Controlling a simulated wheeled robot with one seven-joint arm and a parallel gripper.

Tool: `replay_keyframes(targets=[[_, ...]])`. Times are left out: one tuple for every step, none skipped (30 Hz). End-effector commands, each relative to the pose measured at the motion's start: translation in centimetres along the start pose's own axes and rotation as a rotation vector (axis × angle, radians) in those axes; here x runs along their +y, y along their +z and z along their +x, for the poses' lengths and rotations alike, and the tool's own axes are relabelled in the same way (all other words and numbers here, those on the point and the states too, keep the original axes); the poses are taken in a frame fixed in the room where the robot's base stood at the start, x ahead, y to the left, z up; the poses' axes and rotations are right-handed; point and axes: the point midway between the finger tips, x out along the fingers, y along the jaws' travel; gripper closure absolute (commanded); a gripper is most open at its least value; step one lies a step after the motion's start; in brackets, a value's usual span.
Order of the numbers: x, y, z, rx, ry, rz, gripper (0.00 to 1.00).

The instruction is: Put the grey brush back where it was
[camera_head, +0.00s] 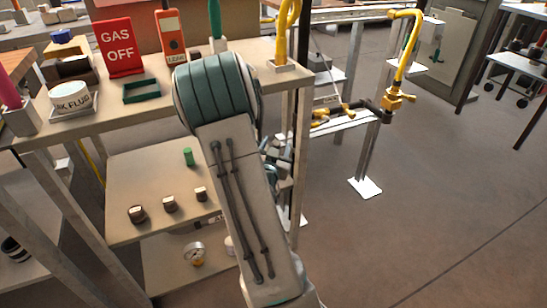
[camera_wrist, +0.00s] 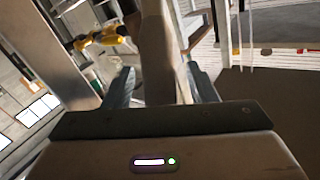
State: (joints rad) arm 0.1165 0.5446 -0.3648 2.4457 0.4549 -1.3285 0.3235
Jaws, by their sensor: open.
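I cannot make out the grey brush for certain in either view. My gripper (camera_wrist: 160,78) shows in the wrist view with its two fingers apart. A plain beige-brown upright piece (camera_wrist: 157,45) shows between the fingers; I cannot tell what it is or whether it touches them. In the head view my arm covers the middle of the scene, and my gripper is hidden. A dark green rectangular frame (camera_head: 141,90) lies on the workbench top (camera_head: 118,109).
On the bench stand a red "GAS OFF" sign (camera_head: 118,47), an orange device (camera_head: 173,37) and a white flux tin (camera_head: 72,98). A lower shelf (camera_head: 150,169) holds small dark fittings and a green cylinder (camera_head: 188,157). A yellow pipe (camera_head: 408,50) stands right.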

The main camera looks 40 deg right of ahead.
Motion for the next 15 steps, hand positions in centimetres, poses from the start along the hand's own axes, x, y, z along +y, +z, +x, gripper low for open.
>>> replay_keyframes(targets=[[0.03,0.01,0.29,0.000,0.000,0.000,0.48],[0.02,0.00,0.39,0.000,0.000,-0.001,0.48],[0.02,-0.02,0.46,0.000,0.000,-0.001,0.48],[0.01,-0.02,0.48,-0.001,0.000,-0.001,0.48],[0.01,-0.03,0.48,-0.001,0.000,-0.001,0.48],[0.01,-0.03,0.47,-0.001,0.000,-0.001,0.48],[0.01,-0.03,0.46,-0.001,0.000,-0.001,0.48],[0.00,-0.02,0.45,-0.001,0.000,-0.001,0.48],[0.01,-0.02,0.45,-0.001,0.000,-0.001,0.51],[0.01,-0.02,0.45,-0.001,0.000,-0.001,0.59],[0.01,-0.02,0.45,-0.001,0.000,-0.001,0.68],[0.01,-0.01,0.44,-0.001,0.000,-0.001,0.79],[0.01,-0.01,0.44,-0.001,0.000,-0.001,0.87],[0.01,-0.01,0.44,-0.001,0.000,-0.001,0.95],[0.01,-0.01,0.44,-0.001,0.000,-0.001,0.97]])
